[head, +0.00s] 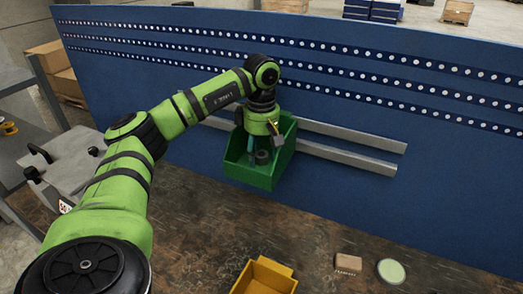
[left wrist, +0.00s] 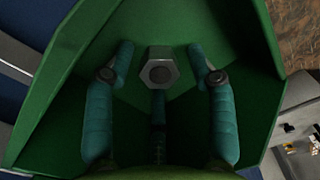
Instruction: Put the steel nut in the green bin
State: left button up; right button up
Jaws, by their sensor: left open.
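The green bin (head: 262,176) hangs against the blue board, and its inside fills most of the left wrist view (left wrist: 225,30). The steel nut (left wrist: 161,68), a grey hexagon with a dark round centre, shows inside the bin's outline, between the spread teal fingers. My left gripper (head: 258,152) points down into the bin, and its fingers (left wrist: 160,56) are open with gaps on both sides of the nut. I cannot tell whether the nut rests on the bin floor. My right gripper is not in view.
Grey rails (head: 345,155) run along the board beside the bin. A yellow bin (head: 265,277), a small brown box (head: 348,263) and a pale green round item (head: 391,271) are on the worn brown bench. Bare bench lies between them and the green bin.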

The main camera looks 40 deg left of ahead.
aim_at(262, 153)
pick_arm(q)
jog(key=shift+r, duration=0.15)
jog(key=shift+r, duration=0.3)
notch_tip(262, 153, up, 3)
jog(key=shift+w+r+b, duration=0.1)
jog(key=shift+b, duration=0.75)
notch_tip(262, 153, up, 8)
jog(key=p, duration=0.2)
